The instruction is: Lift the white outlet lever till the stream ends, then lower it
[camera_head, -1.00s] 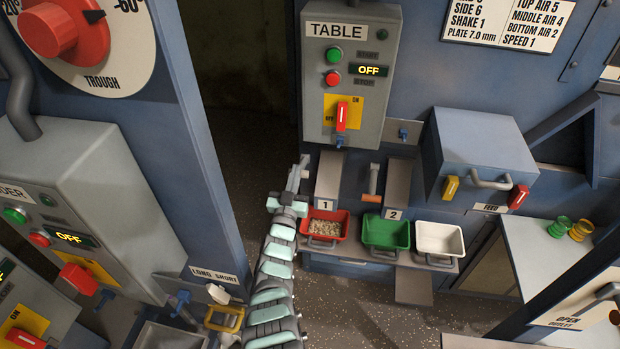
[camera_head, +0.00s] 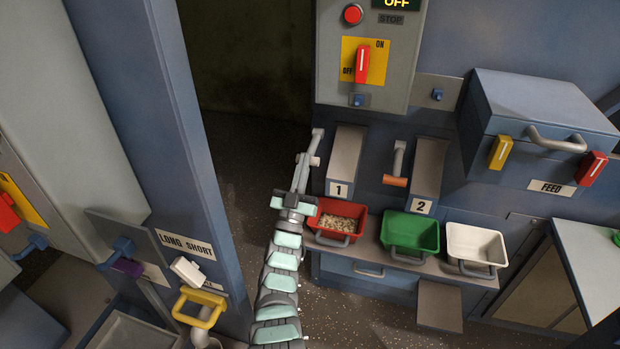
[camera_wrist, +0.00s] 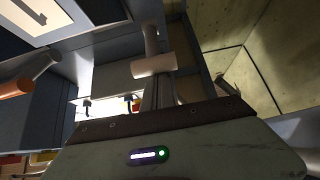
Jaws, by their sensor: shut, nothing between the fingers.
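The white outlet lever (camera_head: 313,160) hangs beside chute 1 in the head view, its pale grip pointing down on a grey stem. In the wrist view its pale cylindrical grip (camera_wrist: 154,66) is just beyond my fingers. My gripper (camera_head: 302,174) is shut and empty, just below and left of the grip; whether it touches the lever I cannot tell. The chute marked 1 (camera_head: 346,160) slopes down toward the red bin (camera_head: 325,237), which holds pale grains. I see no stream falling from the chute.
The orange-gripped lever (camera_head: 395,181) is beside chute 2 (camera_head: 425,170). A green bin (camera_head: 408,236) and a white bin (camera_head: 475,245) stand right of the red one, looking empty. A blue post (camera_head: 185,140) stands left of my arm. The table control box (camera_head: 395,60) is above.

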